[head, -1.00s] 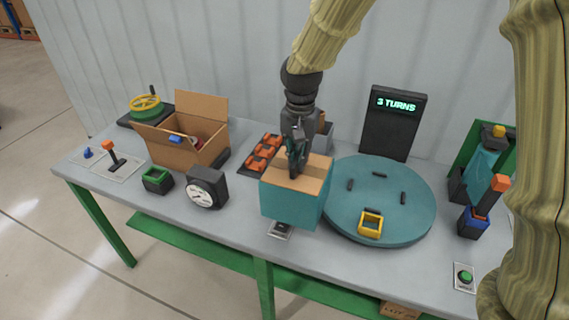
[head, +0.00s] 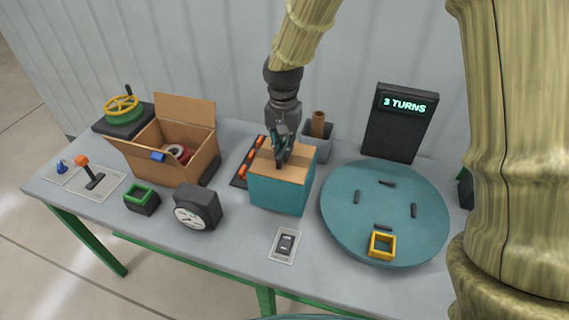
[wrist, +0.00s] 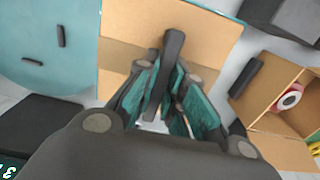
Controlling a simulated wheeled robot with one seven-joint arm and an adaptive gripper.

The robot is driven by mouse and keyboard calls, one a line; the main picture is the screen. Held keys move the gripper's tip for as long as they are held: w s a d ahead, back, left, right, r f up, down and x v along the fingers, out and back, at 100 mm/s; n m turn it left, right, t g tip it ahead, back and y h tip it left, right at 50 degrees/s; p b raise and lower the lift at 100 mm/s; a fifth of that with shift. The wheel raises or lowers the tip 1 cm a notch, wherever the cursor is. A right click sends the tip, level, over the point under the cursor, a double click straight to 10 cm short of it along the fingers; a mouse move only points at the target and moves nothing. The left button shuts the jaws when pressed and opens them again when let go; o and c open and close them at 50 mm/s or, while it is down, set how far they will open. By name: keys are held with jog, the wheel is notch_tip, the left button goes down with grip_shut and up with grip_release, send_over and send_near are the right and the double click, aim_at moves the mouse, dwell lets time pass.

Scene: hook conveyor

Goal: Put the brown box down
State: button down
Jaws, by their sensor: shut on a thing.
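The brown box (head: 280,188) has a tan cardboard top, teal lower sides and a dark bar handle on top. My gripper (head: 283,158) points down and is shut on that handle. In the wrist view, the gripper's fingers (wrist: 160,105) close around the dark handle, with the box's tan top (wrist: 125,28) behind them. The box is roughly upright, left of the teal turntable (head: 350,225) and apart from it. It hides part of the orange-and-black rack (head: 242,172). I cannot tell whether its base touches the table.
An open cardboard carton (head: 165,172) holding small items stands to the left. A dial gauge (head: 197,208) stands in front of it. A switch plate (head: 286,245) lies at the front. A grey bin (head: 318,140) stands behind the box. A yellow square frame (head: 382,243) sits on the turntable.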

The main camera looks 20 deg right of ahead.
aim_at(284, 164)
jog(key=shift+f+p, duration=1)
jog(key=shift+f, duration=2.15)
jog(key=c, duration=1.5)
grip_release()
jog(key=shift+s, duration=0.1)
